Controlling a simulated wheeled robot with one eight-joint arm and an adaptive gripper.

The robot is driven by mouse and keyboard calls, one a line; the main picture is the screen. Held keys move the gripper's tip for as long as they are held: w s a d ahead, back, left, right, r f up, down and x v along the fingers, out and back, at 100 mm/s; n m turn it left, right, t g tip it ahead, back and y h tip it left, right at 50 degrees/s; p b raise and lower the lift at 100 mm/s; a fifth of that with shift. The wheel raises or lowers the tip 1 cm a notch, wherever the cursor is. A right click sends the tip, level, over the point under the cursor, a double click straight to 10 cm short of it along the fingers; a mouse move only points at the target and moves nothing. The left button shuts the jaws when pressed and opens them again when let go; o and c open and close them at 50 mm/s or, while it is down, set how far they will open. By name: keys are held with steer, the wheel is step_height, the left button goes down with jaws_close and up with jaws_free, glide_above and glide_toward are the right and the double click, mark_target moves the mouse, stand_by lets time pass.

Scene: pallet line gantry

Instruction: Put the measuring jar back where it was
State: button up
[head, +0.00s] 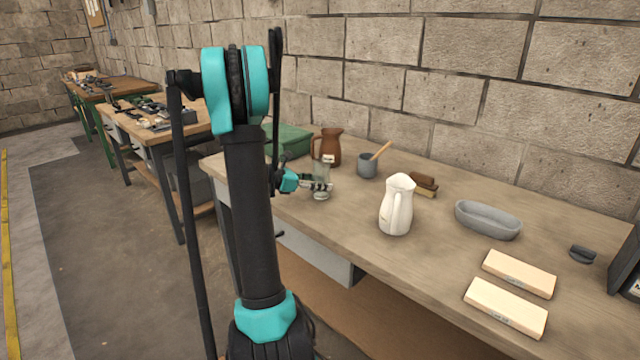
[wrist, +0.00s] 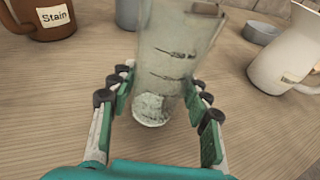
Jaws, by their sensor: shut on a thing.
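The measuring jar (head: 321,184) is a clear glass vessel with dark marks, near the left end of the workbench. It stands upright, or nearly so, and I cannot tell whether its base touches the bench. My gripper (head: 318,185) is shut around its lower body. In the wrist view the jar (wrist: 172,65) sits between the two fingers of my gripper (wrist: 157,100), its pale base showing beyond them.
A brown jug (head: 328,147) labelled "Stain" and a grey mug (head: 367,166) with a wooden handle stand behind. A white pitcher (head: 396,208), brush (head: 423,185), grey dish (head: 488,220) and two pale blocks (head: 506,307) lie to the right. A green case (head: 289,140) sits at the back left.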

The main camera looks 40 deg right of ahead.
steer(key=o, duration=1.3)
steer(key=shift+o, duration=0.2)
steer(key=v, duration=1.2)
steer(key=s+a+f+m+t+y, duration=0.3)
steer(key=s+a+f+m+y, duration=0.1)
steer(key=a, duration=0.7)
steer(key=s+a+f+m+t+y, duration=0.3)
steer(key=s+a+f+m+y, duration=0.2)
steer(key=a, duration=0.7)
steer(key=s+a+f+m+t+y, duration=0.2)
steer(key=s+a+f+m+y, duration=0.2)
steer(key=a, duration=0.8)
steer(key=shift+s+f+m+t+y, duration=0.4)
steer(key=shift+s+f+m, duration=0.25)
steer(key=shift+m, duration=0.05)
steer(key=shift+a, duration=0.1)
